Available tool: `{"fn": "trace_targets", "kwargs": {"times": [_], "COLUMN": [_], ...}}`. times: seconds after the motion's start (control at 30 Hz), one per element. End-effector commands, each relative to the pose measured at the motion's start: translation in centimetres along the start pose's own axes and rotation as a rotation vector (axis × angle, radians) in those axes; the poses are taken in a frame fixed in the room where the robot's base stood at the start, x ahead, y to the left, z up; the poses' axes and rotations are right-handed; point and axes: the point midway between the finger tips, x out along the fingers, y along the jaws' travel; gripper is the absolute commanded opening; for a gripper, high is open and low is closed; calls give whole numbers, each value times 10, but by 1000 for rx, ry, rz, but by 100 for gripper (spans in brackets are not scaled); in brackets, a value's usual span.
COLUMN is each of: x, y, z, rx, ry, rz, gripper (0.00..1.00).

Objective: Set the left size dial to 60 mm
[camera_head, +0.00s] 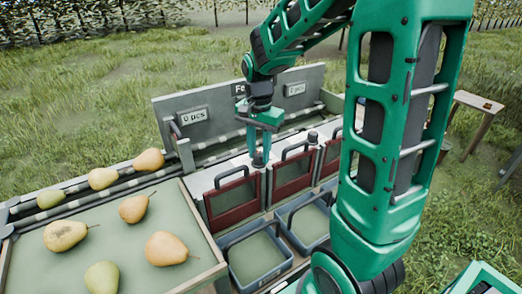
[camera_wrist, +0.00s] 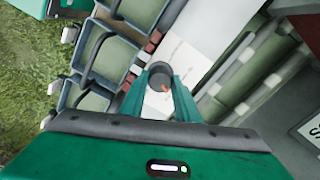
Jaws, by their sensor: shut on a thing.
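The left size dial is a dark grey round knob (camera_wrist: 160,76) on a white panel (camera_wrist: 179,62). In the wrist view it sits between the two green fingers of my gripper (camera_wrist: 161,88), which is shut on it. A small red-orange mark shows on the dial's face. Faint marks lie on the panel beside it, but I cannot read the set value. In the head view my gripper (camera_head: 260,158) points down onto the white top, and its fingers mostly hide the dial. Another dark knob (camera_head: 312,137) stands farther right on the same top.
Red-brown gates (camera_head: 233,200) with black handles stand in front of the panel. Grey-blue crates (camera_head: 258,258) sit below them and look empty. A tray (camera_head: 120,215) with several pears is at the left. A backboard (camera_head: 240,101) bears "0 pcs" displays (camera_head: 193,116).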

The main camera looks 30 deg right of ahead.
Motion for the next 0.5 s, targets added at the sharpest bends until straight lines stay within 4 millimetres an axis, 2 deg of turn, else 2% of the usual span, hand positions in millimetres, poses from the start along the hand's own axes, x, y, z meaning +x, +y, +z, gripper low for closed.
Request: {"fn": "trace_targets", "kwargs": {"times": [0.5], "x": [0], "y": [-3], "z": [4], "rx": [-491], "ry": [-4], "rz": [-4], "gripper": [6]}}
